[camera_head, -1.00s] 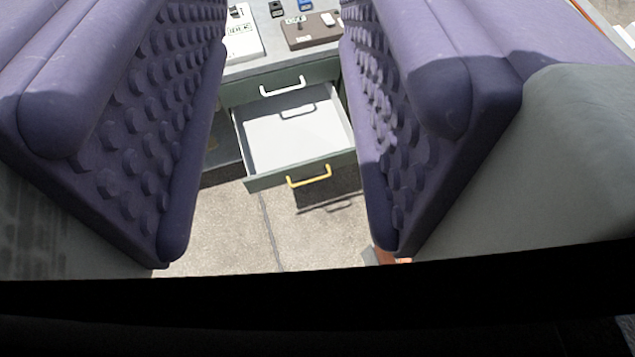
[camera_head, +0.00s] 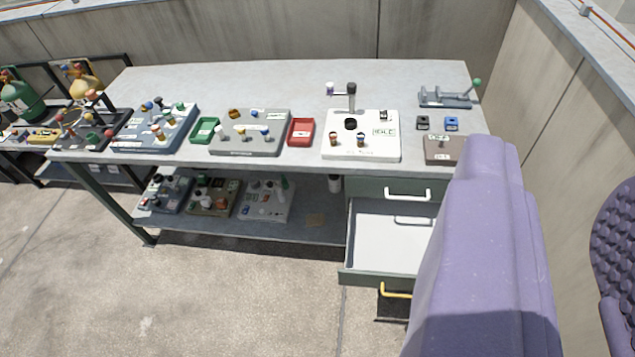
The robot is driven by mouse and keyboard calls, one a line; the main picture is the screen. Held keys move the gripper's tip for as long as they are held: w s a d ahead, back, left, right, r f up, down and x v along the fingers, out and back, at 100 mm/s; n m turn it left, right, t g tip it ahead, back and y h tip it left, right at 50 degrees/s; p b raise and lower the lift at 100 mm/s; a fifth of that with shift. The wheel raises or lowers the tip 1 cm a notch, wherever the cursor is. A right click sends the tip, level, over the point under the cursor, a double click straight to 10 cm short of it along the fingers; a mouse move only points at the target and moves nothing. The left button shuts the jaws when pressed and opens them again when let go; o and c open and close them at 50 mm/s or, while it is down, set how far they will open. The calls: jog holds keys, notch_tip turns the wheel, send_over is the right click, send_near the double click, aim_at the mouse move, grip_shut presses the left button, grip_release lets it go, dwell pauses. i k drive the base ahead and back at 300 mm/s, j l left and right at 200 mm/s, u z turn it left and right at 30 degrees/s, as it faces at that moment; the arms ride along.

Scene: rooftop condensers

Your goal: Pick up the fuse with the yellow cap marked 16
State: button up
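My gripper (camera_head: 566,245) is at the right of the view, with one purple padded finger in front of the bench's right end and the other cut off by the right edge. The fingers are apart with nothing visible between them. I cannot pick out a fuse with a yellow cap marked 16; the small capped parts are too small to read. Such parts stand on a blue-grey board (camera_head: 135,145), a grey board (camera_head: 225,146) and a white board (camera_head: 383,153) on the bench (camera_head: 290,85). My gripper is apart from all of these boards.
An open drawer (camera_head: 375,235) with a yellow handle (camera_head: 396,292) juts from the bench and looks empty. Green (camera_head: 205,130) and red (camera_head: 300,132) trays flank the grey board. A lower shelf (camera_head: 290,229) holds more boards. Walls stand behind and right; the front floor is clear.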

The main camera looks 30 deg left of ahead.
aim_at(241, 130)
jog(key=i+j+u, duration=0.1)
jog(key=i+j, duration=0.3)
jog(key=i+j+u, duration=0.15)
jog(key=i+j, duration=0.2)
jog(key=i, duration=0.2)
jog(key=i+j+u, duration=0.1)
jog(key=i+j, duration=0.2)
jog(key=i, duration=0.2)
jog(key=i+j+u, duration=0.1)
jog(key=i+j, duration=0.15)
jog(key=i, duration=0.25)
jog(key=i+j+u, duration=0.1)
jog(key=i+j, duration=0.15)
jog(key=i, duration=0.25)
